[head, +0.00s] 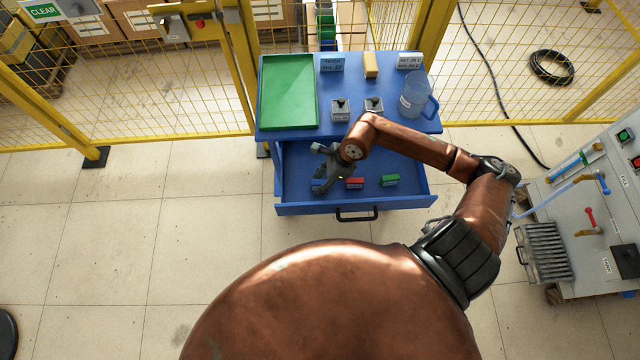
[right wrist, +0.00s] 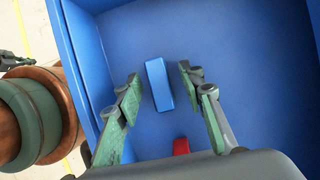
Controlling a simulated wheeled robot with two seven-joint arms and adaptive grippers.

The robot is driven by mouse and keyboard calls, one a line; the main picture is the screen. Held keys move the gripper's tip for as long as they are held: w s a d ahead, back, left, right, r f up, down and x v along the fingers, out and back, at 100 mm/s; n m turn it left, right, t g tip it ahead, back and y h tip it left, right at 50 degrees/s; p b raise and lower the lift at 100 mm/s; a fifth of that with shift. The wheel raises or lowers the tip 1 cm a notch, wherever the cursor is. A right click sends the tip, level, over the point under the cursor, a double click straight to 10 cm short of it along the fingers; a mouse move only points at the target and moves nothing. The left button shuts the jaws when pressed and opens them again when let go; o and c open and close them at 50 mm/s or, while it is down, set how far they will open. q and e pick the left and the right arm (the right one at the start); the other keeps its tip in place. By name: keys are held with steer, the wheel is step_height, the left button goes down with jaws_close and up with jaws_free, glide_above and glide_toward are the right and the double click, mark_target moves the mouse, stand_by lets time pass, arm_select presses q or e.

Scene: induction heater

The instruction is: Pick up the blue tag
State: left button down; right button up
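The blue tag (right wrist: 159,85) lies flat on the floor of the open blue drawer (right wrist: 225,40). In the right wrist view it sits between the two fingertips of my right gripper, with a gap on each side. My right gripper (right wrist: 160,80) is open and empty. In the head view my right gripper (head: 322,182) reaches down into the left part of the drawer (head: 410,178). I cannot make out the blue tag in that view. I cannot make out my left gripper.
A red tag (head: 354,183) and a green tag (head: 389,180) lie right of the gripper in the drawer. Drawer walls surround them. The blue cabinet top (head: 352,118) above holds a green tray (head: 288,92) and a clear jug (head: 414,97). A machine panel (head: 600,215) stands right.

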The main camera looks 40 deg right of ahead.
steer(key=shift+c, duration=0.4)
jaws_close()
